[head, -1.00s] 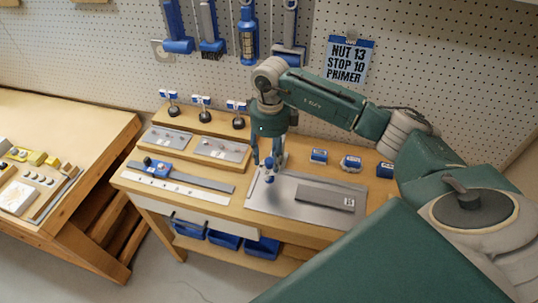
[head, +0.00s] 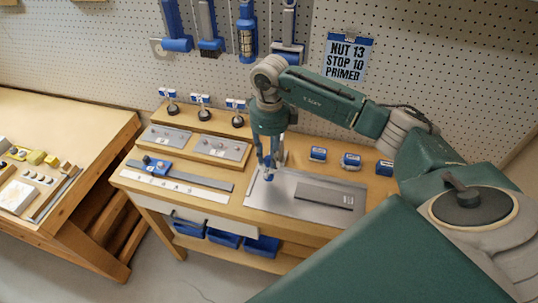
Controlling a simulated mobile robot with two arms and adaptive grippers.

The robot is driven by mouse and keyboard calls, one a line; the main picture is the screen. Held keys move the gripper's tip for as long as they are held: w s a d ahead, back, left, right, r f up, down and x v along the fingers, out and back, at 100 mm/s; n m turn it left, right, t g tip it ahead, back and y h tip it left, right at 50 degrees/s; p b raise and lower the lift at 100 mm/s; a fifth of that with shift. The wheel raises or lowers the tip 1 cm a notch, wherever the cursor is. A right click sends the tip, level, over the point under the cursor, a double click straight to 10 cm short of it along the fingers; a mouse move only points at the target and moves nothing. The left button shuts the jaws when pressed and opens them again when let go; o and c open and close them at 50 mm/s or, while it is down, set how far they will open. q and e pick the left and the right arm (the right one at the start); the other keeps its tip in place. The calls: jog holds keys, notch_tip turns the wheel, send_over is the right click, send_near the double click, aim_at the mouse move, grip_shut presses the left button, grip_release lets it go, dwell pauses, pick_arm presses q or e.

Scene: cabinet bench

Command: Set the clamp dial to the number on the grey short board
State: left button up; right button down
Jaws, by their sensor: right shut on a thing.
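A grey short board (head: 325,195) lies on the metal plate (head: 280,205) on the bench. It has a small white label (head: 347,200) at its right end, with a number too small to read surely. A small blue clamp dial (head: 268,177) stands at the plate's left part, mostly covered by my fingers. My right gripper (head: 269,167) points down from above and is shut on the dial. The dial's marks cannot be read. My left gripper is not in view.
A long grey strip with a blue block (head: 156,165) and a white ruler (head: 175,186) lie to the left. Several blue blocks (head: 351,161) stand behind the plate. Small blue-and-white stands (head: 200,106) line the raised shelf. A sign (head: 347,58) reads "NUT 13 STOP 10 PRIMER".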

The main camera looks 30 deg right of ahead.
jog(key=shift+w+r+m, duration=0.1)
jog(key=shift+w+m, duration=0.1)
jog(key=shift+m, duration=0.2)
jog(key=shift+m+b, duration=0.85)
jog(key=shift+m, duration=0.15)
jog(key=m+b, duration=0.1)
jog(key=m, duration=0.2)
jog(key=shift+m, duration=0.3)
jog(key=m+b, duration=0.1)
jog(key=m, duration=0.2)
jog(key=shift+d+r+m+b, duration=0.1)
jog(key=shift+m+b, duration=0.25)
jog(key=shift+m, duration=0.05)
jog(key=shift+r+m+t+b, duration=0.1)
jog(key=shift+m+t+b, duration=0.3)
jog(key=shift+m, duration=1.4)
jog(key=shift+d, duration=0.1)
jog(key=c, duration=1.5)
grip_release()
jog(key=shift+o, duration=0.2)
